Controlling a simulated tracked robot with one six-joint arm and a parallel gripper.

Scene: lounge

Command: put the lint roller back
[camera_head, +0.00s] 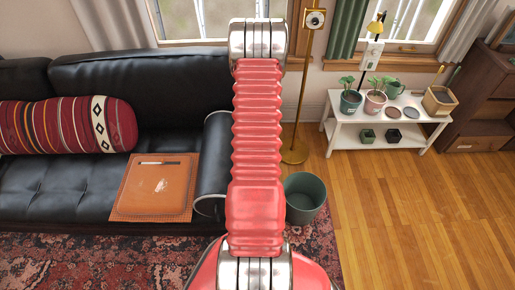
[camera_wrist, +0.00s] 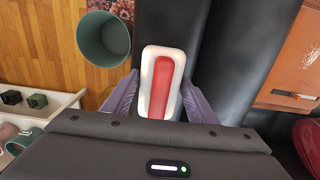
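A white rounded object with a long red middle (camera_wrist: 162,82) lies between my fingers in the wrist view. It may be the lint roller, but I cannot make out a handle. My gripper (camera_wrist: 160,76) has two purple fingers, one on each side of this object and close to it. I cannot tell whether they press on it or whether it rests on the sofa below. In the head view my own arm hides the gripper and this object.
An orange mat (camera_head: 140,200) with a pale strip (camera_head: 160,163) lies on the black sofa (camera_head: 60,190). A green bin (camera_head: 305,197) stands on the floor right of the sofa arm. A white shelf (camera_head: 365,142) holds potted plants. Wooden floor at right is clear.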

